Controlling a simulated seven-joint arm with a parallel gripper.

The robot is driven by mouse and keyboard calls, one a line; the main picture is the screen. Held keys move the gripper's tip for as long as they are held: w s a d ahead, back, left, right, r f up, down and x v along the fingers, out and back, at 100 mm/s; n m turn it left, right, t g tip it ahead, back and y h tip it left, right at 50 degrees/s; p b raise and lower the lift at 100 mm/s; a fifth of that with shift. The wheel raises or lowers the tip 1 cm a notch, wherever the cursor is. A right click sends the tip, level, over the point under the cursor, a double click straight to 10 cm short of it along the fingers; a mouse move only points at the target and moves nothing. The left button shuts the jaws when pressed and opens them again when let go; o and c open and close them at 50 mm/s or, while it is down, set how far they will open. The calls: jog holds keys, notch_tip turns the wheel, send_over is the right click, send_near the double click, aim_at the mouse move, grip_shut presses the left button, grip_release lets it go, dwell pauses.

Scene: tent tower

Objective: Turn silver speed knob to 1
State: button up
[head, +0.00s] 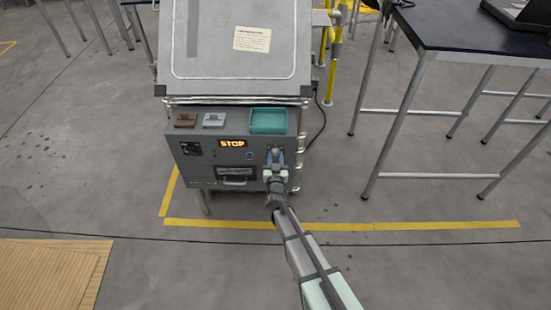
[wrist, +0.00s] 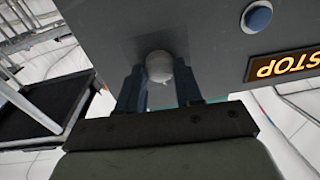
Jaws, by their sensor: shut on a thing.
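The silver speed knob (wrist: 159,67) sits on the grey front panel of the machine (head: 214,165). In the wrist view it is a round, pale grey knob between my two blue fingers. My gripper (wrist: 160,85) is shut on it, one finger on each side. In the head view my gripper (head: 275,156) is at the right part of the panel and hides most of the knob. No speed number or pointer mark can be read. An orange lit display (head: 232,143) reads STOP; it also shows upside down in the wrist view (wrist: 286,66).
A blue button (wrist: 258,17) is beside the display. A brown block (head: 185,120), a grey block (head: 214,120) and a teal tray (head: 268,121) are on the ledge above the panel. A dark table (head: 470,35) stands to the right.

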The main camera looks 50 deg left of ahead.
jog(key=o, duration=1)
jog(key=shift+o, duration=0.2)
jog(key=v, duration=1.4)
jog(key=shift+a, duration=0.15)
